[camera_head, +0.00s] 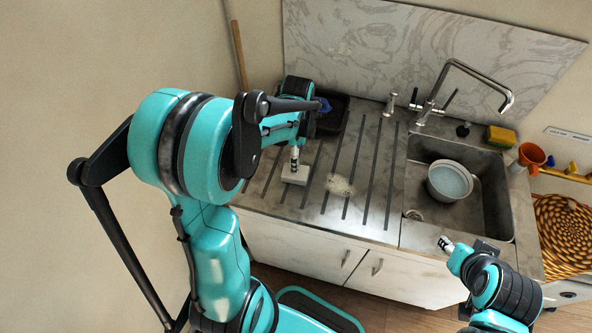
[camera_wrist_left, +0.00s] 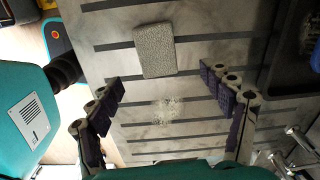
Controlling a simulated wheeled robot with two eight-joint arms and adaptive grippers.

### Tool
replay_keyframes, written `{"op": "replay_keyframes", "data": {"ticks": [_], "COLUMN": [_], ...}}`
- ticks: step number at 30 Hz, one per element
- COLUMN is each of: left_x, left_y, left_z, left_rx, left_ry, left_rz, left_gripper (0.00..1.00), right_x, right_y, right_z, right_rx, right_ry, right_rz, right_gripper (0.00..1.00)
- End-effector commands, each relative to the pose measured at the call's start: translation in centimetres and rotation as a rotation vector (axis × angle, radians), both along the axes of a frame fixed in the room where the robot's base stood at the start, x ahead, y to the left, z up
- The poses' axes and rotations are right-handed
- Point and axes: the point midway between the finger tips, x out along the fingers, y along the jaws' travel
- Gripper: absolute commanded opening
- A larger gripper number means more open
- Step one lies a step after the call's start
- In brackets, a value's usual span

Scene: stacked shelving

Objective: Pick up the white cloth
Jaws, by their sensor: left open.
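A pale grey-white folded cloth (camera_head: 294,174) lies flat on the ribbed drainboard, left of the sink. In the left wrist view the cloth (camera_wrist_left: 155,50) is a textured rectangle lying past the fingertips. My left gripper (camera_wrist_left: 163,84) is open, its two dark-padded fingers spread wide with nothing between them. In the head view my left gripper (camera_head: 294,158) appears just over the cloth, mostly hidden by my arm; I cannot tell the exact height. My right gripper (camera_head: 446,244) is at the lower right, in front of the sink; its jaws are unclear.
A white speckled patch (camera_head: 341,186) marks the drainboard right of the cloth. A black tray (camera_head: 335,113) stands behind it, near the wall. The sink (camera_head: 485,208) holds a pale bowl (camera_head: 450,181). A faucet (camera_head: 430,108) rises behind. A sponge (camera_head: 500,136) and orange cup (camera_head: 531,156) are right.

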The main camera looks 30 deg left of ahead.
Motion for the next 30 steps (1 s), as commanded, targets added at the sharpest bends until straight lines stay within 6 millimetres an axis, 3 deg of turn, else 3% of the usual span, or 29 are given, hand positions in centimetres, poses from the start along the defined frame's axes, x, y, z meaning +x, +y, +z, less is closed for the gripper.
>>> {"op": "replay_keyframes", "data": {"ticks": [18, 28, 30], "left_x": [-0.3, -0.3, -0.3], "left_y": [0.5, 0.5, 0.5], "left_z": [-7.8, -8.4, -8.4], "left_rx": [-0.004, -0.005, -0.005], "left_ry": [0.02, 0.019, 0.019], "left_rz": [-0.043, -0.043, -0.043], "left_gripper": [0.8, 0.8, 0.62], "right_x": [0.0, 0.0, 0.0], "right_y": [0.0, 0.0, 0.0], "right_z": [-2.5, -2.5, -2.5], "right_rx": [0.0, 0.0, 0.0], "right_ry": [0.0, 0.0, 0.0], "right_rz": [0.0, 0.0, 0.0], "right_gripper": [0.4, 0.4, 0.4]}}
